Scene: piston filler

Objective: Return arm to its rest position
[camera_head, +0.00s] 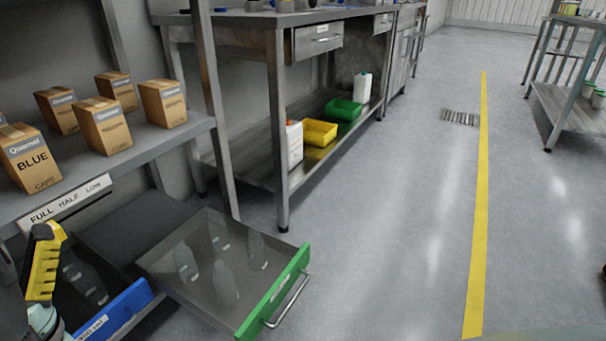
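Part of my arm shows at the lower left edge, with a black and yellow ridged end that appears to be my gripper (45,262). It is in front of the shelf unit's left side, over the drawer with the blue front (117,312). Its fingers are not clearly seen, so I cannot tell whether it is open or shut, or whether it holds anything. The rest of the arm is cut off by the picture's edge.
A green-fronted drawer (273,293) is pulled out, with several clear bottles standing in it. The blue-fronted drawer is also out. Several cardboard boxes (103,126) stand on the shelf above. A workbench (277,130) stands behind. Open floor (400,230) lies to the right.

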